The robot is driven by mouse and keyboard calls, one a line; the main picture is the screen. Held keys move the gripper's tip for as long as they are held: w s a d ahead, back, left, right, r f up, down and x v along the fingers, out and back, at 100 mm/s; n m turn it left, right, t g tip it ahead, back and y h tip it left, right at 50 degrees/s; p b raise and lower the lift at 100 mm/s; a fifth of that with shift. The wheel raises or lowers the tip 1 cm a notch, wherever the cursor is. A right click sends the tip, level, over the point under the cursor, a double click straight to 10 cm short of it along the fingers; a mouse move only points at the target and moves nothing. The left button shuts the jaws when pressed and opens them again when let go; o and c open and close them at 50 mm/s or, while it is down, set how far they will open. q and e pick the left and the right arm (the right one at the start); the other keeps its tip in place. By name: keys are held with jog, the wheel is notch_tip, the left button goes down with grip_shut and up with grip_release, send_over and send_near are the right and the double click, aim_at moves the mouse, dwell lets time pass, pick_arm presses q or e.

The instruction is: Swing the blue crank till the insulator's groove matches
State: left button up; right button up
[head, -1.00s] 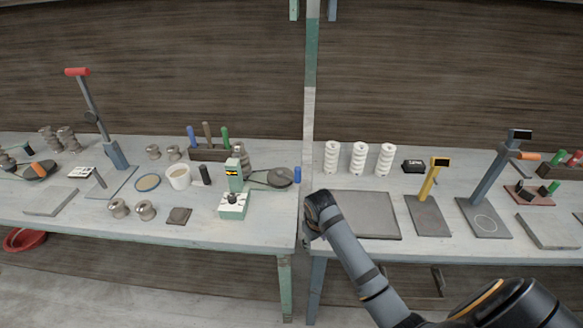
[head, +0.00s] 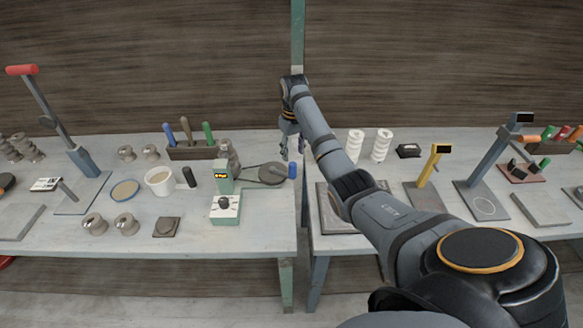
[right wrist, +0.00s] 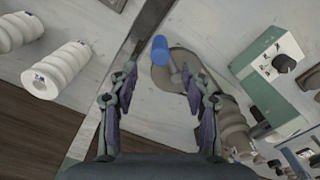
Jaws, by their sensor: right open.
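The blue crank handle (head: 292,170) stands at the right end of a flat dark wheel (head: 264,174), near the right edge of the left table. It also shows in the right wrist view (right wrist: 160,50), just beyond the fingertips. The wheel is joined to a green device (head: 224,180) with a small lit display. A brown ribbed insulator (head: 229,153) stands behind the device; its groove is too small to make out. My right gripper (head: 291,155) is open and empty, pointing down above and slightly behind the blue handle, apart from it. My left gripper is out of view.
A white base with a black knob (head: 225,209) stands before the green device. A tool block (head: 194,152), a cup (head: 159,181) and small brown insulators (head: 126,224) lie left. White insulators (head: 381,145) stand on the right table. A gap and post (head: 298,40) divide the tables.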

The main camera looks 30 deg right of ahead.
aim_at(292, 169)
notch_tip(292, 169, down, 4)
jog(key=shift+r+p, duration=0.1)
jog(key=shift+p, duration=0.3)
jog(key=f, duration=0.4)
jog(key=shift+w+f, duration=0.3)
jog(key=shift+f, duration=0.1)
jog(key=shift+s+f+p, duration=0.15)
jog(key=shift+f+p, duration=0.15)
jog(key=shift+f, duration=0.2)
jog(key=shift+c, duration=0.4)
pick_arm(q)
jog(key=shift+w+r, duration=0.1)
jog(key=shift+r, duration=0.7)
pick_arm(e)
grip_shut()
